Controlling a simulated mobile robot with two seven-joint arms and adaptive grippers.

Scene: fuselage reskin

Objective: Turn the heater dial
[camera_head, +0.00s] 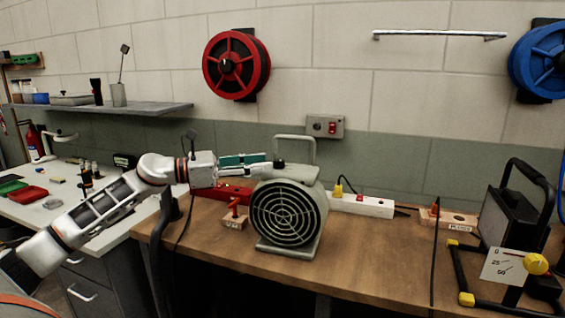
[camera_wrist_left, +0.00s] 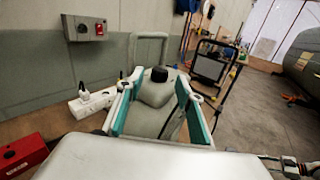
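The heater (camera_head: 288,213) is a grey fan unit with a round grille and a top handle, standing upright on the wooden bench. Its black dial (camera_head: 279,163) sits on top; the wrist view also shows the dial (camera_wrist_left: 159,74). My left gripper (camera_head: 264,165) reaches in from the left at the height of the heater's top. In the wrist view its two teal-padded fingers are spread apart, with the dial lying between and just beyond the fingertips. I see no clear contact with the dial.
A white power strip (camera_head: 362,205) and a red box (camera_head: 232,193) lie on the wooden bench (camera_head: 380,255) beside the heater. A small block with an orange clamp (camera_head: 235,217) stands at its left. A work lamp with a yellow knob (camera_head: 537,264) stands at right.

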